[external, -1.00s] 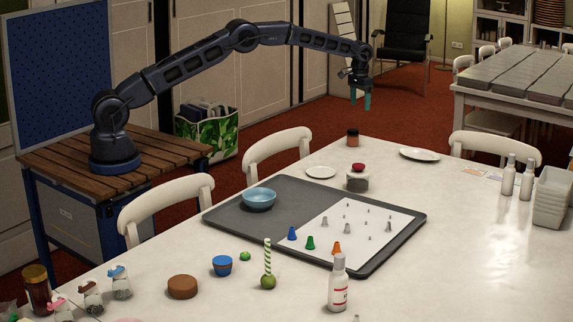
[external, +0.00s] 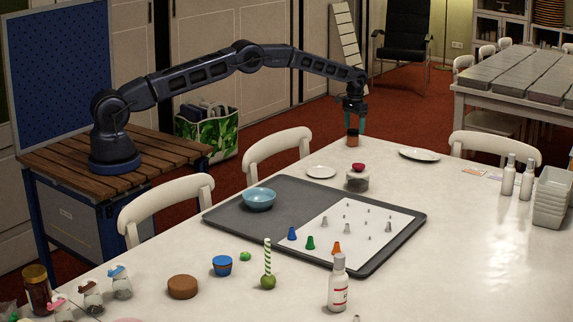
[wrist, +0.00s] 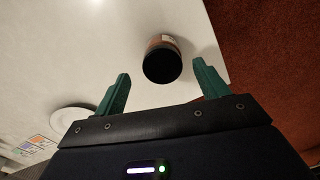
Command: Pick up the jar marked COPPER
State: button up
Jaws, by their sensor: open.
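A small dark-lidded jar (external: 352,139) with a copper-brown body stands at the far edge of the white table. It also shows in the wrist view (wrist: 162,60), seen from above, with an orange-brown label at its side; its lettering cannot be read. My gripper (external: 354,128) is right above the jar, fingers pointing down. In the wrist view my gripper (wrist: 160,85) is open, with one green finger on each side of the jar's position and the jar between and just ahead of the tips. No contact shows.
A white plate (external: 321,172) and a red-lidded glass jar (external: 358,180) stand nearer on the table (external: 450,240). Another white plate (external: 419,155) lies to the right. The table's edge and the red floor (wrist: 280,60) are close beside the jar.

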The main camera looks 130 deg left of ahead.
aim_at(353, 130)
jog(key=f, duration=0.5)
jog(key=shift+s+d, duration=0.1)
jog(key=shift+s, duration=0.15)
jog(key=shift+r, duration=0.1)
jog(key=c, duration=1.1)
